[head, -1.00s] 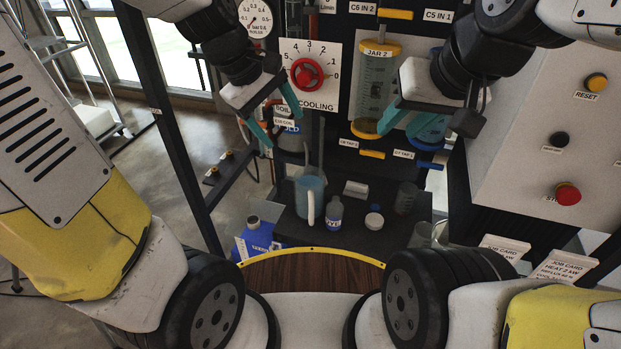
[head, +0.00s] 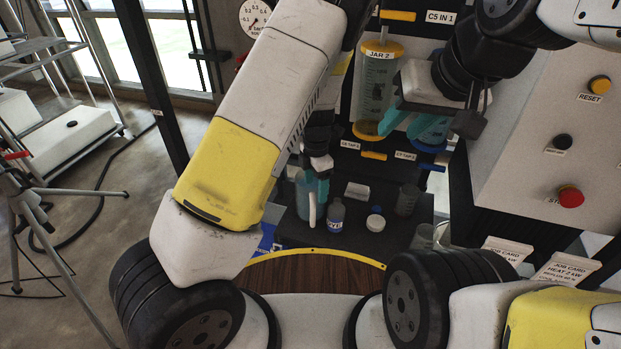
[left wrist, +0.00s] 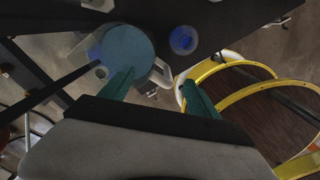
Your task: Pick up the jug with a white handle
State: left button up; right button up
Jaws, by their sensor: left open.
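The jug (head: 304,190) is bluish and translucent, with a white handle (head: 312,210) facing me. It stands upright on the dark bench, partly hidden by my left gripper. In the left wrist view the jug (left wrist: 125,52) is seen from above, its pale handle (left wrist: 160,76) at its lower right. My left gripper (head: 320,184) is open with teal fingers, close over the handle side. In the left wrist view the fingers (left wrist: 158,92) spread either side of the handle, with nothing between them clearly held. My right gripper (head: 412,124) is open and empty before the jars.
A blue-labelled bottle (head: 336,215) stands close right of the jug. A white-lidded pot (head: 375,221), a white box (head: 357,191) and a beaker (head: 407,199) stand further right. My yellow-rimmed wooden tray (head: 310,270) is in front. Jar 2 (head: 376,85) hangs behind.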

aim_at(314, 204)
pick_arm(q)
jog(key=shift+a+f, duration=0.15)
jog(key=shift+f, duration=0.35)
notch_tip(314, 204, down, 7)
jog(key=shift+f, duration=0.1)
grip_shut()
dwell(1.3)
